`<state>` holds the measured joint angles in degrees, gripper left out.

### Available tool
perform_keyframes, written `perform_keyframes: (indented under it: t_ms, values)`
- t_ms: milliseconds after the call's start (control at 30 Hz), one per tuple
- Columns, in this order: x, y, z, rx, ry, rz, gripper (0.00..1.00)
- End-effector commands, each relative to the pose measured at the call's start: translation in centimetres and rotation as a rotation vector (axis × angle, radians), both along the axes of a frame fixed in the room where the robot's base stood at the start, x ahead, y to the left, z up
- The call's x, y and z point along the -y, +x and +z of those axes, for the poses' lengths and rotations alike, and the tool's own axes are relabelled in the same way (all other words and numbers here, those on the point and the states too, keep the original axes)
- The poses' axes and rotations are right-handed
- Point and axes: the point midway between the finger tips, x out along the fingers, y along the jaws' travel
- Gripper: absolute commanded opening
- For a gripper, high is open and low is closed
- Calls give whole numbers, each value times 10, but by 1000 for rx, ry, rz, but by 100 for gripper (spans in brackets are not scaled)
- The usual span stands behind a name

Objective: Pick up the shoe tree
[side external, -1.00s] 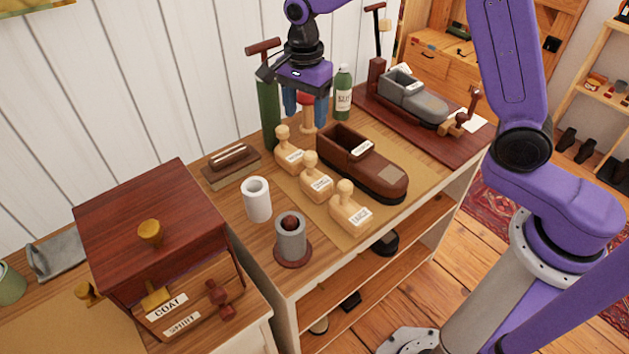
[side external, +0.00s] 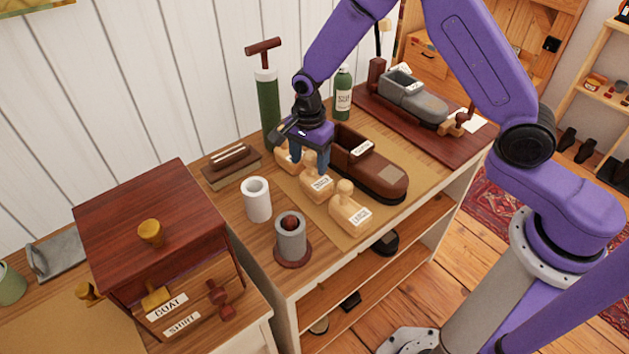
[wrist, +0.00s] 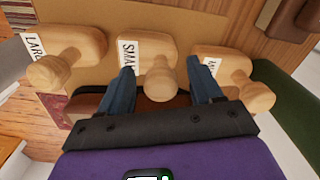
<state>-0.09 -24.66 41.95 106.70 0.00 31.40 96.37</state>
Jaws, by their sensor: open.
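Three pale wooden shoe trees with round knobs and white labels stand in a row on the tan mat. The middle one (side external: 318,189) reads SMALL in the wrist view (wrist: 150,60). The one labelled LARGE (side external: 350,212) is to its right and front; it also shows in the wrist view (wrist: 72,45). The third (side external: 287,158), partly behind my gripper, has a label starting with M in the wrist view (wrist: 238,65). My gripper (side external: 311,170) is open just above the middle tree. In the wrist view its fingers (wrist: 160,68) flank that tree's knob; I cannot tell whether they touch it.
A brown shoe form (side external: 385,176) lies close behind the row. A white cup (side external: 257,203) and a grey cylinder (side external: 291,240) stand in front-left. A green pump (side external: 267,105) and green bottle (side external: 343,95) rise at the back. A dark-red cabinet (side external: 150,205) is left.

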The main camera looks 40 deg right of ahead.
Motion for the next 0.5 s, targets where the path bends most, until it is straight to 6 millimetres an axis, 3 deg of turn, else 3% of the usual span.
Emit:
perform_keyframes:
  t_ms: [100,367,500]
  values:
    - [0,0,-10,0,0,-1,65]
    - [0,0,-11,2,1,-1,65]
    - [0,0,-11,1,0,-1,22]
